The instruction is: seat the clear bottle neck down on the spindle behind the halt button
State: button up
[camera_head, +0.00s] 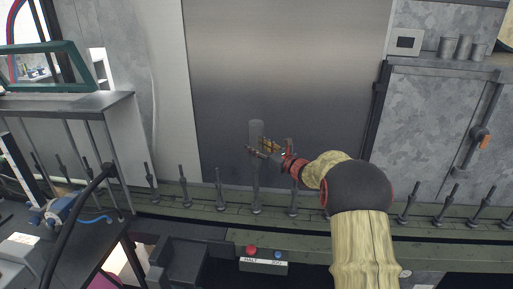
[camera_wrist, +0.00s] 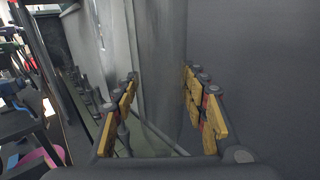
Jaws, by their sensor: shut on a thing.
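The clear bottle (camera_head: 256,130) is a see-through grey cylinder, held upright above the conveyor rail. My gripper (camera_head: 262,148) reaches in from the right and is shut on it. In the wrist view the bottle (camera_wrist: 160,55) stands between the yellow-padded fingers of my gripper (camera_wrist: 160,88). The red halt button (camera_head: 251,249) is on a small box in front of the rail. The spindle behind it (camera_head: 257,208) is directly below the bottle in the head view. The bottle's lower end blends with the spindle, so I cannot tell how far they overlap.
Several bare spindles (camera_head: 218,190) stand along the green rail (camera_head: 190,212) on both sides. A blue button (camera_head: 278,254) is right of the halt button. A steel panel (camera_head: 290,70) rises behind. A grey cabinet (camera_head: 435,120) stands at the right.

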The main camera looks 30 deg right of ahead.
jog(key=o, duration=1.2)
jog(key=shift+r, duration=0.1)
jog(key=o, duration=0.4)
jog(key=shift+s, duration=0.1)
jog(key=v, duration=1.1)
jog(key=shift+s, duration=0.4)
jog(key=shift+d, duration=0.1)
